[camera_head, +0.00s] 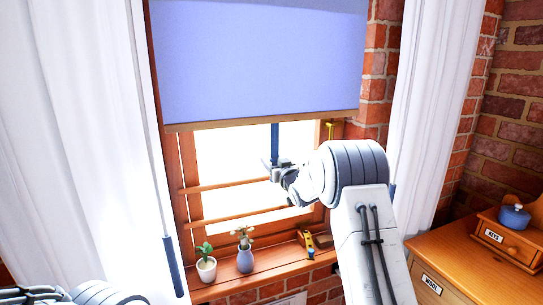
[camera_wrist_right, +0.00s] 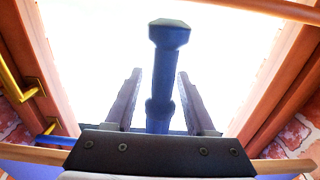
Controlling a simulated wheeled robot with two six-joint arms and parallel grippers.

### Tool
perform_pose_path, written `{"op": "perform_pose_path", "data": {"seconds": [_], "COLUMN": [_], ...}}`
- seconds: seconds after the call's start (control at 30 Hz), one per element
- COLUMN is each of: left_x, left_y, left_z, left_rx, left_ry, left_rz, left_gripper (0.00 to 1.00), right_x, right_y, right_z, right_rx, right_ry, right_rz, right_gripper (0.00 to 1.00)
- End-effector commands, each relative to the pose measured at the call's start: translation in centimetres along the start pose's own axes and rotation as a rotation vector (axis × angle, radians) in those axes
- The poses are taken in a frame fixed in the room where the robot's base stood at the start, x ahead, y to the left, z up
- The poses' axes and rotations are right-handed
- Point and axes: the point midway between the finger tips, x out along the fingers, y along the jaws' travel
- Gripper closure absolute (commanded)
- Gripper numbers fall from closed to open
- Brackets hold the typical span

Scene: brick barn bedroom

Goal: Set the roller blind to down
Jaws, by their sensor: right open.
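The roller blind (camera_head: 260,60) is a blue sheet with a wooden bottom bar (camera_head: 262,121). It covers the upper part of the window, and the lower panes are uncovered. A dark blue pull (camera_head: 275,143) hangs from the bar. My right gripper (camera_head: 272,168) is at the pull's lower part. In the right wrist view the pull (camera_wrist_right: 166,70) stands between the two open fingers (camera_wrist_right: 159,98), with gaps visible on both sides. Part of the blind (camera_wrist_right: 28,170) shows at that view's lower edge. My left gripper (camera_head: 35,295) shows only partly at the lower left, away from the blind.
White curtains (camera_head: 75,130) hang on both sides. The sill (camera_head: 275,268) holds a white plant pot (camera_head: 206,269), a blue-grey vase (camera_head: 245,260) and a small yellow item (camera_head: 306,243). A wooden cabinet (camera_head: 460,265) with a small drawer box stands at the right.

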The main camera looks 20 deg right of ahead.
Motion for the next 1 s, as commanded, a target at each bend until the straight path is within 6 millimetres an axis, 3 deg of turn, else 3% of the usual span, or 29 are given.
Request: {"op": "perform_pose_path", "data": {"seconds": [0.4, 0.43, 0.57, 1.0], "left_x": [-0.44, -0.44, -0.44, -0.44], "left_y": [0.03, 0.03, 0.03, 0.03], "left_z": [-0.02, -0.02, -0.02, -0.02], "left_rx": [0.000, 0.000, 0.000, 0.000], "left_ry": [0.000, 0.000, 0.000, 0.000], "left_rz": [0.000, 0.000, 0.000, 0.000], "left_gripper": [0.50, 0.50, 0.50, 0.50], "right_x": [0.99, 0.99, 0.98, 0.96], "right_y": [-0.06, -0.06, -0.05, -0.01], "right_z": [0.08, 0.07, 0.06, 0.03], "right_rx": [0.001, 0.001, 0.001, 0.001], "right_ry": [0.000, 0.000, 0.000, 0.000], "right_rz": [0.000, 0.000, 0.000, 0.001], "right_gripper": [0.45, 0.49, 0.99, 1.00]}}
